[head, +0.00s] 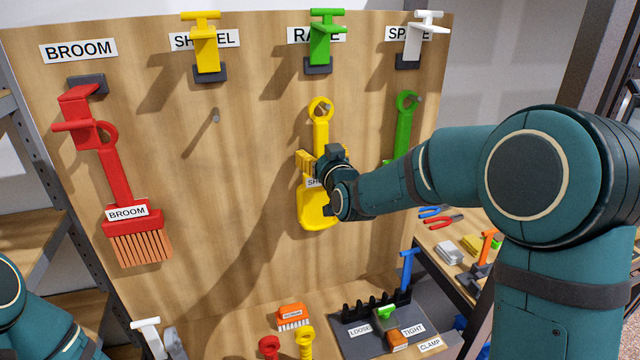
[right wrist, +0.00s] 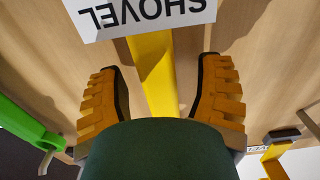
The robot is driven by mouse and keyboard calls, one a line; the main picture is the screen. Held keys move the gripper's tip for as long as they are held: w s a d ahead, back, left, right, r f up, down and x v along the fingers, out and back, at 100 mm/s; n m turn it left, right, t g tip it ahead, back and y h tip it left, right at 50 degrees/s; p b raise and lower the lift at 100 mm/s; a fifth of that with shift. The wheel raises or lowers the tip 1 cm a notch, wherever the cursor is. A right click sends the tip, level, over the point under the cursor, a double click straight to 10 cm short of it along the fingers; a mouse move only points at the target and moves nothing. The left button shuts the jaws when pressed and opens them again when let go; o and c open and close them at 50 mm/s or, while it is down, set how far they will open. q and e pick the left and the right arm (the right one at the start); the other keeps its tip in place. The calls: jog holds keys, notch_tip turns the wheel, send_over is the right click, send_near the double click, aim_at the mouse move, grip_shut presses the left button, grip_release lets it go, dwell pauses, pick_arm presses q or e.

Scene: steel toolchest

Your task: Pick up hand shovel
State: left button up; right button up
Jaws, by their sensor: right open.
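The yellow hand shovel (head: 318,209) hangs upright on the pegboard from a peg through its ring, below the RAKE sign. My right gripper (head: 312,165) is at the shovel's handle and hides part of it and of its label. In the right wrist view the yellow handle (right wrist: 152,75) runs between the two orange finger pads of my right gripper (right wrist: 162,75), with a gap on both sides. The SHOVEL label (right wrist: 145,14) shows just beyond the fingertips. My left arm shows at the lower left, but its gripper is not visible.
A red broom (head: 116,185) hangs at the left, and a green tool (head: 403,125) hangs just right of the shovel, partly behind my right arm. A bare peg (head: 215,117) sits under the SHOVEL sign. The bench below holds brushes and a clamp mat (head: 360,337).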

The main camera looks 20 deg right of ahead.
jog(key=shift+w, duration=0.35)
grip_shut()
jog(key=shift+r, duration=0.1)
jog(key=shift+s+r, duration=0.1)
jog(key=shift+r, duration=0.75)
jog(key=s, duration=1.8)
jog(key=shift+d, duration=0.3)
